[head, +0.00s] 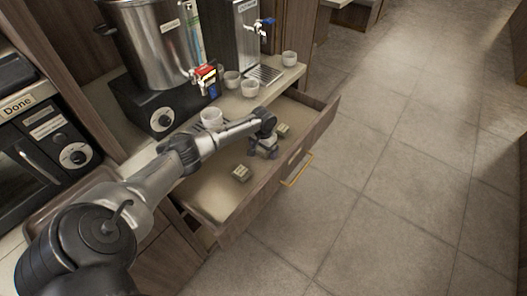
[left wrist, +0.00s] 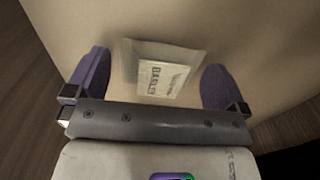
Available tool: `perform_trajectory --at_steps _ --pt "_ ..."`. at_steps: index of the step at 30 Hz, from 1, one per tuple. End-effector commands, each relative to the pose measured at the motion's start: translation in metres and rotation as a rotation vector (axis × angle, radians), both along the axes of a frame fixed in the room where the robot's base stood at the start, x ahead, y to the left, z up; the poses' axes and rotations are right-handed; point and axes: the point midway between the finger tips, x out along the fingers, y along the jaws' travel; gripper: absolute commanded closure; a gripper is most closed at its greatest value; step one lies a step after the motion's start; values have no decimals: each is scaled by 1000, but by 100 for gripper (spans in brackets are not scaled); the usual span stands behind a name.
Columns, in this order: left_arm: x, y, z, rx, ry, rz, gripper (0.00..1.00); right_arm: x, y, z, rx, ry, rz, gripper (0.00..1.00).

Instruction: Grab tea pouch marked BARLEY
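A pale tea pouch with a white label reading BARLEY (left wrist: 160,72) lies on the beige drawer floor in the left wrist view. My left gripper (left wrist: 153,82) is open, with one purple finger on each side of the pouch and gaps beside it. In the head view my left gripper (head: 263,152) points down into the open drawer, and I cannot make out the pouch under it. Two other small packs lie in the drawer, one nearer (head: 241,173) and one farther (head: 283,130); their labels are unreadable here. My right gripper is not in view.
The open drawer (head: 215,193) has raised wooden walls and a gold handle (head: 297,170). Above it, the counter holds white cups (head: 250,88), a large steel pot (head: 160,45) and a dispenser (head: 245,35). The tiled floor at right is clear.

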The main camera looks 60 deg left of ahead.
Motion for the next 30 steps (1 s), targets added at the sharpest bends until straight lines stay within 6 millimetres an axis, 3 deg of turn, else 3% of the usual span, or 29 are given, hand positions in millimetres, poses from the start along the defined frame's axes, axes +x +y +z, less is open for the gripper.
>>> perform_trajectory --at_steps 2,15,23,30 --pt "0 0 0 0 0 0 7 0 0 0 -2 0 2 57" --pt "0 0 0 0 0 0 49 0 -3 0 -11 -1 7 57" --pt "0 0 3 0 0 0 49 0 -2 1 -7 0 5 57" --pt "0 1 38 1 -1 -2 49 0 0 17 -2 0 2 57"
